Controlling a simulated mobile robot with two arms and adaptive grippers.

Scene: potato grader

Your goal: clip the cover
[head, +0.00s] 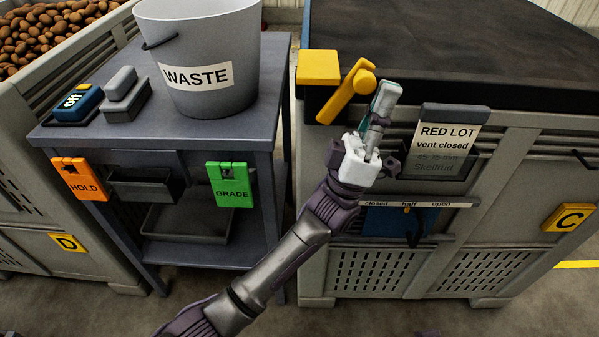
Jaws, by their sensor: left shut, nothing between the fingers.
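A dark cover (450,45) lies over the top of the grey crate at the right. At the crate's near left corner is a yellow block (318,68), with a yellow lever-like clip (342,98) slanting beside it, its round knob at the upper right. My left gripper (387,90) is shut and empty, just right of the clip's knob in the picture. Whether its fingers touch the clip I cannot tell. The gripper and wrist hide part of the crate's front. My right gripper is not in view.
At left, a table (72,132) carries a WASTE bucket (205,60), with HOLD (79,179) and GRADE (231,184) tags in front. A potato crate (25,110) stands far left.

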